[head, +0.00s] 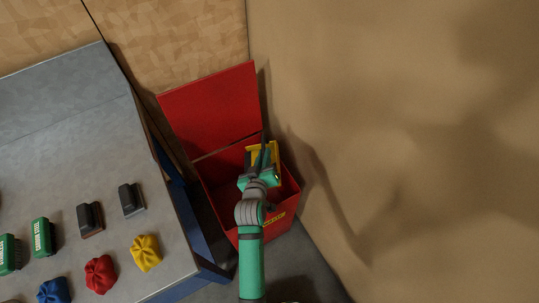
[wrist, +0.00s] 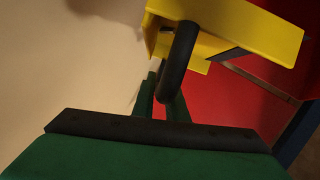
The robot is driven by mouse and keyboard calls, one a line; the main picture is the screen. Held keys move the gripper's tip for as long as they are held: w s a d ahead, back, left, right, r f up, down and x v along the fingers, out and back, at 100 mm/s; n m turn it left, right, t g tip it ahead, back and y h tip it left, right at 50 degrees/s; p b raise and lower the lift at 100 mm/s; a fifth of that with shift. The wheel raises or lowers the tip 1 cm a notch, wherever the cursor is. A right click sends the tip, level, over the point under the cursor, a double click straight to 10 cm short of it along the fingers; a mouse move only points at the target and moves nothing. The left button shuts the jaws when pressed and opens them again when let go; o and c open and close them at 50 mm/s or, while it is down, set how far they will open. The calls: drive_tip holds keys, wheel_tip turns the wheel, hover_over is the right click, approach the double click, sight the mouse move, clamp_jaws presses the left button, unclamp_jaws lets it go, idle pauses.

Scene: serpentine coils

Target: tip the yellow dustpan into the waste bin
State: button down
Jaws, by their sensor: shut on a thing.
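The waste bin (head: 221,195) is a red box with its red lid (head: 213,108) standing open at the back, in the corner beside the wall. The yellow dustpan (head: 265,150) is over the bin's opening, partly hidden by my gripper. My gripper (head: 261,160) is shut on the dustpan, over the bin. In the wrist view the dustpan (wrist: 240,35) is tilted, with its black handle (wrist: 178,58) at the fingers of my gripper (wrist: 165,98). The red of the bin shows behind it. I cannot see whether anything is in the pan.
A grey worktop (head: 80,130) with a blue frame stands left of the bin. It holds green boxes (head: 42,237), black-topped brushes or blocks (head: 131,199), and crumpled yellow (head: 146,252), red (head: 100,273) and blue (head: 54,290) pieces. A tan wall (head: 400,120) is close on the right.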

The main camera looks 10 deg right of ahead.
drive_tip(key=w+a+r+n+t+h, duration=0.1)
drive_tip(key=a+n+h, duration=0.2)
drive_tip(key=a+n, duration=0.3)
drive_tip(key=shift+w+a+n+h, duration=0.3)
drive_tip(key=shift+w+a+h, duration=0.1)
drive_tip(key=shift+a, duration=1.8)
drive_tip(key=shift+s, duration=0.1)
